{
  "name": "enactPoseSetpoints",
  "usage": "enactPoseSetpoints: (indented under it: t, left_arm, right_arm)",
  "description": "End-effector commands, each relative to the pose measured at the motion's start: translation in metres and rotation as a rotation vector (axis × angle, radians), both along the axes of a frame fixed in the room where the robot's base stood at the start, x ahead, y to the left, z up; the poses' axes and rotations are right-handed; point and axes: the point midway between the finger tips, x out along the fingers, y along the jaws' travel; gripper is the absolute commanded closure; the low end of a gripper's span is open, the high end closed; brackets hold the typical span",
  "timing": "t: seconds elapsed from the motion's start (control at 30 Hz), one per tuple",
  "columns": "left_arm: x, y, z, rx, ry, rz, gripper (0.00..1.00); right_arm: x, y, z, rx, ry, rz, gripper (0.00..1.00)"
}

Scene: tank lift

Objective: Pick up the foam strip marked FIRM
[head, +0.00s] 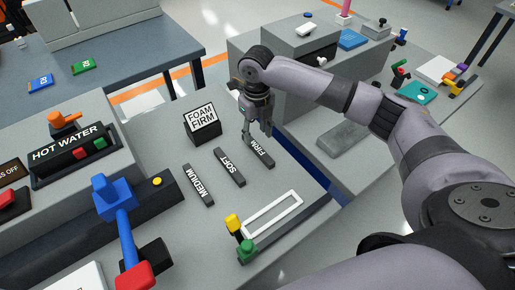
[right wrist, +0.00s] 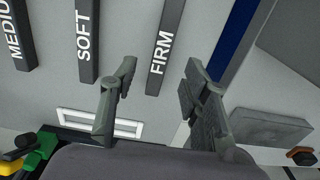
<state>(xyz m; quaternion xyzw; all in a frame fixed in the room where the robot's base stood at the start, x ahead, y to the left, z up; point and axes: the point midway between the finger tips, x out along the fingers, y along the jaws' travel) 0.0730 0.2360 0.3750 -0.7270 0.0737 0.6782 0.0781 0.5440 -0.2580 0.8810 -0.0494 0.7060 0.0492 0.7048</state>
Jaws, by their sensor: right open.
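The foam strip marked FIRM (head: 259,151) is a dark grey bar with white lettering, lying on the grey table at the right end of a row. The strip marked SOFT (head: 230,167) and the strip marked MEDIUM (head: 198,185) lie to its left. My right gripper (head: 260,134) is over the far part of the FIRM strip. In the right wrist view, the open fingers (right wrist: 158,75) stand apart with the FIRM strip (right wrist: 164,48) between them in the picture; I see no contact. My left gripper is not in view.
A block sign reading FOAM FIRM (head: 202,121) stands behind the strips. A white rectangular frame (head: 272,215) lies in front, beside yellow and green parts (head: 245,246). A hot water panel (head: 70,150) and blue lever (head: 120,205) stand left. A blue edge (head: 303,165) borders the table's right side.

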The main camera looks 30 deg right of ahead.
Motion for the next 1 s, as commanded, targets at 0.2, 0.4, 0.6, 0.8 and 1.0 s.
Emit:
enactPoseSetpoints:
  t: [0.2, 0.4, 0.6, 0.8, 1.0]
  left_arm:
    - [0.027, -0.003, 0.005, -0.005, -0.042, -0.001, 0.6]
    - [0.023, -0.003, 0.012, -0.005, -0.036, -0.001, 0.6]
    - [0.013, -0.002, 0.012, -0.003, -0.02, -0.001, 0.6]
    - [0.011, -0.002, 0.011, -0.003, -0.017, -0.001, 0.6]
    - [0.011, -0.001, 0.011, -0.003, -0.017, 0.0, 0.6]
  right_arm:
    - [0.0, 0.0, -0.014, 0.0, 0.002, -0.001, 0.57]
    - [0.0, -0.003, -0.043, 0.0, 0.003, 0.0, 0.57]
    - [0.0, -0.003, -0.061, -0.001, 0.0, 0.0, 0.57]
    - [0.0, -0.003, -0.062, -0.001, -0.001, 0.0, 0.57]
    - [0.0, -0.003, -0.062, 0.0, -0.001, 0.0, 0.7]
